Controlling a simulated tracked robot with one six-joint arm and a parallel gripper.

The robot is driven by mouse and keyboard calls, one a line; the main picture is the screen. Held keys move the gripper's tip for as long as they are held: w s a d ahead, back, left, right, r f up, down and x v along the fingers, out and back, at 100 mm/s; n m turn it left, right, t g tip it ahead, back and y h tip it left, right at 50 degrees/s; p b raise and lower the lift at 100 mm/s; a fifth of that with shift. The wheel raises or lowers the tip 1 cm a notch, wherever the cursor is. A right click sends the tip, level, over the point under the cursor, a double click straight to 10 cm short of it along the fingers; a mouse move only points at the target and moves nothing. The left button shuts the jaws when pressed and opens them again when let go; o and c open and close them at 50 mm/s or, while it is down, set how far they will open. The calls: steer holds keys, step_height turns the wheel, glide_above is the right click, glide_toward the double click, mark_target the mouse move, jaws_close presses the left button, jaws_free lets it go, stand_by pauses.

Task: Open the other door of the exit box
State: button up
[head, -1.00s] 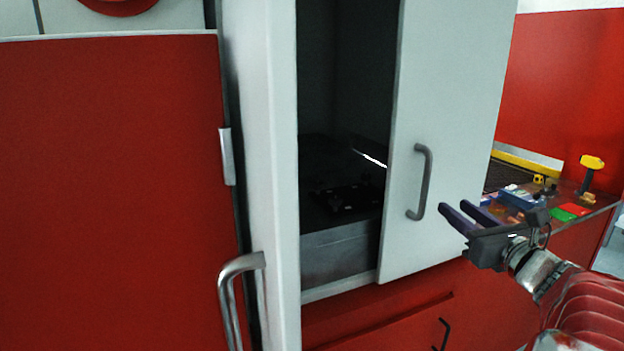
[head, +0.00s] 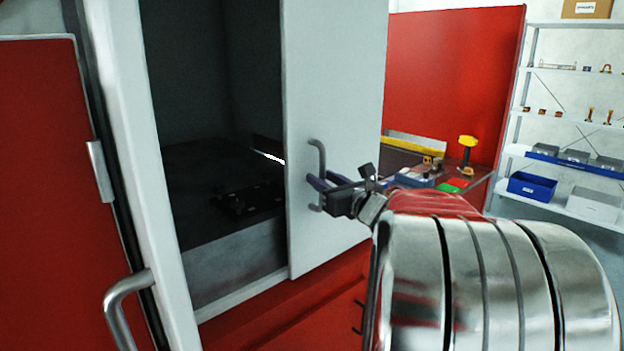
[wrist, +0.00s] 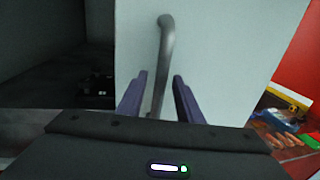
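The exit box (head: 240,262) has a dark opening in the middle of the head view. Its right door (head: 340,90) is a pale panel with a grey vertical bar handle (head: 318,165). The left door (head: 125,120) stands edge-on at the left, with its own metal handle (head: 125,305). My gripper (head: 314,190) is at the right door's handle. In the wrist view the handle (wrist: 165,50) runs down between the two purple fingers (wrist: 158,95), which are apart, with gaps beside the bar.
A bench (head: 478,178) with a yellow tool (head: 467,146) and small coloured parts lies right of the box. A shelf rack (head: 570,110) with a blue bin (head: 532,186) stands at the far right. My arm blocks the lower right.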

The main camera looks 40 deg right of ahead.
steer(key=shift+w+d, duration=0.1)
steer(key=shift+w, duration=0.3)
steer(key=shift+c, duration=0.2)
jaws_close()
steer(key=shift+d, duration=0.1)
